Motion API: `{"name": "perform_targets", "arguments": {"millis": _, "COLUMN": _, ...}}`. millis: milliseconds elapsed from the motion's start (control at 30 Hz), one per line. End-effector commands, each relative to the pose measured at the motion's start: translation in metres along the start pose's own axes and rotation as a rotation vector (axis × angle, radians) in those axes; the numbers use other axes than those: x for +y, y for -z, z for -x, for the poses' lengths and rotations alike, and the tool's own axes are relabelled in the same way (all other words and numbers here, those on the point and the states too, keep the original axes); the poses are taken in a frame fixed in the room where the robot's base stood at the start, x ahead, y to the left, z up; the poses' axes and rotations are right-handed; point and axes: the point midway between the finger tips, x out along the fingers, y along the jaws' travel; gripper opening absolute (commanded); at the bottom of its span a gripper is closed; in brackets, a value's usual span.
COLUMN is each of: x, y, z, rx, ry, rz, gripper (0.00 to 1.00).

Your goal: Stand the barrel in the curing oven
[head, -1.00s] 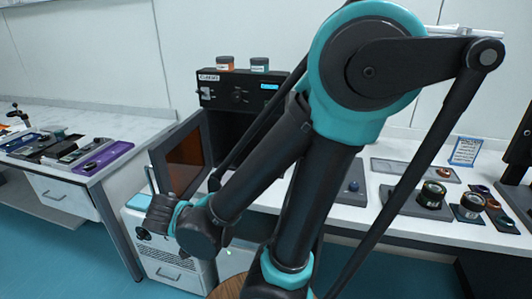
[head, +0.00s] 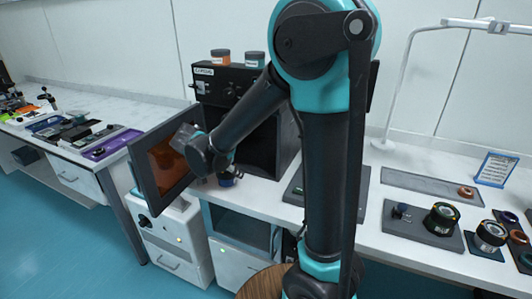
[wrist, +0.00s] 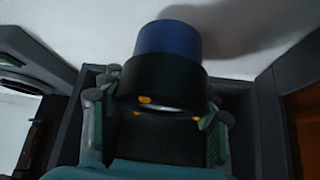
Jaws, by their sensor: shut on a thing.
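The curing oven (head: 212,88) is a black box on the white bench, with its orange-windowed door (head: 160,165) swung open to the left. My gripper (head: 226,172) is low in front of the oven, just right of the door. In the wrist view my gripper (wrist: 160,98) is shut on the barrel (wrist: 167,40), a black cylinder with a blue end. The blue end points away from my gripper. In the head view only a small blue part of the barrel (head: 228,180) shows. My arm hides much of the oven opening, so I cannot tell whether the barrel is inside.
Two jars (head: 220,56) stand on top of the oven. In the wrist view, the orange door window (wrist: 305,125) is close on the right. Mounts and lens parts (head: 441,217) stand on the bench at right. A purple tray (head: 105,140) lies on the left bench.

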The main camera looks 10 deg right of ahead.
Motion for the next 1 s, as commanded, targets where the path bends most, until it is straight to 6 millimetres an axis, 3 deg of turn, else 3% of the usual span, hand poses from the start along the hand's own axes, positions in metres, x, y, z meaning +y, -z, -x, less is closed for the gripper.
{"name": "perform_targets", "arguments": {"millis": 500, "x": 0.001, "y": 0.089, "z": -0.071, "rx": 0.000, "ry": -0.003, "rz": -0.003, "gripper": 0.17}}
{"name": "perform_targets", "arguments": {"millis": 1000, "x": 0.001, "y": 0.123, "z": -0.098, "rx": 0.001, "ry": -0.002, "rz": -0.001, "gripper": 0.17}}
